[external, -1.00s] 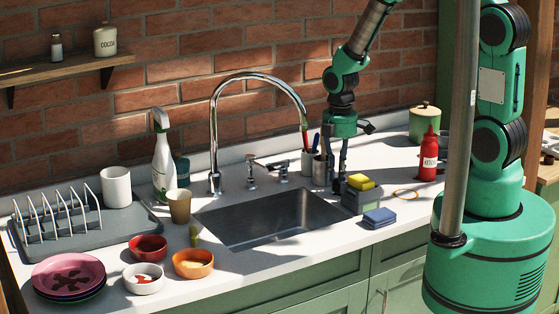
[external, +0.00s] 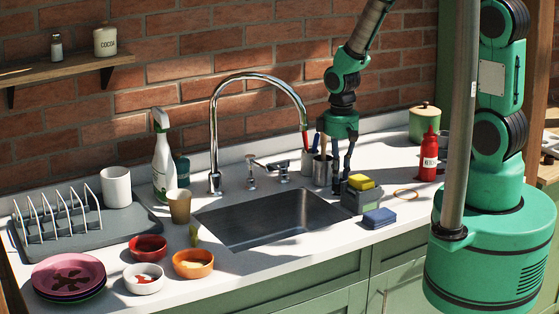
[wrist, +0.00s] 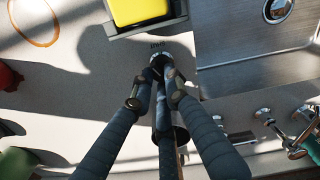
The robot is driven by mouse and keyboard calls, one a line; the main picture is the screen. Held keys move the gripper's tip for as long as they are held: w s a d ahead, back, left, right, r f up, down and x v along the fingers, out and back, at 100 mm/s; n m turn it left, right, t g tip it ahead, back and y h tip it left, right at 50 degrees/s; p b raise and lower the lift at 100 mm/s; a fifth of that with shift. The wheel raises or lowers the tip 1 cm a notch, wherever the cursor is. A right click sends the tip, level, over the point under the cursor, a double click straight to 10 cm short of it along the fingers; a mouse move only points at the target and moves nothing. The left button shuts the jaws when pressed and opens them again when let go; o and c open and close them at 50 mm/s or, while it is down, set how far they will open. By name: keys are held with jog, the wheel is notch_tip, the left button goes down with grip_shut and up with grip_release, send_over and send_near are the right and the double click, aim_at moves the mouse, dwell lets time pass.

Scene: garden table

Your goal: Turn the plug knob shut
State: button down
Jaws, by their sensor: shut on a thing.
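The plug knob (wrist: 161,60) is a small shiny metal knob on the white counter, just below a short dark label in the wrist view. My gripper (wrist: 157,78) points down at it, with its fingertips closed together around the knob. In the external view my gripper (external: 342,182) stands low at the counter, right of the sink (external: 262,218), and the knob is hidden behind the fingers and caddy. The fingers cover part of the knob, so its turned angle cannot be read. The metal sink drain (wrist: 278,9) shows at the top right of the wrist view.
A grey caddy (external: 352,204) with a yellow sponge (external: 361,182) stands close to the fingers. A blue sponge (external: 379,218) lies in front. A metal utensil pot (external: 321,171) is close on the left. The tap (external: 213,130) and its handles are further left, a red bottle (external: 429,158) right.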

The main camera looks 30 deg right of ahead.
jog(key=m, duration=0.5)
jog(key=shift+p, duration=0.3)
jog(key=c, duration=1.7)
grip_release()
jog(key=shift+r, duration=0.15)
notch_tip(320, 180, up, 12)
jog(key=shift+s+f, duration=0.1)
jog(key=shift+f, duration=0.05)
